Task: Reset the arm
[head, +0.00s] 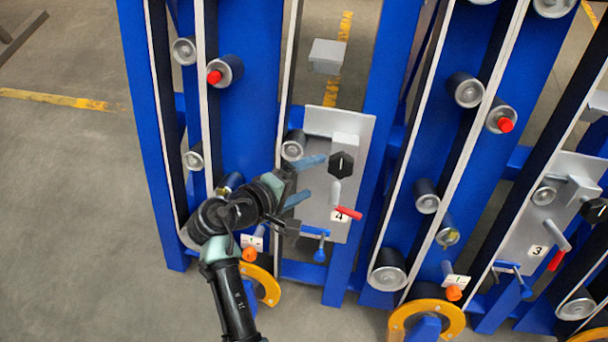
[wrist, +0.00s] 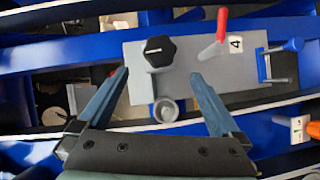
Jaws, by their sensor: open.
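My gripper (head: 306,180) is in front of the grey panel marked 4 (head: 322,220) on the blue chassis. Its two blue fingers stand apart with nothing between them. In the wrist view my gripper (wrist: 160,92) is open, its fingers pointing at the panel (wrist: 195,90). The black knob (head: 341,164) and the red-tipped lever (head: 347,212) are to the right of the fingers in the head view. The wrist view shows the black knob (wrist: 159,50) and the red lever (wrist: 221,25) beyond the fingertips. I cannot tell whether a finger touches the panel.
Blue chassis beams (head: 380,90) with rollers fill the middle and right. A second panel marked 3 (head: 535,240) is at the right. Open grey floor (head: 80,200) lies to the left.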

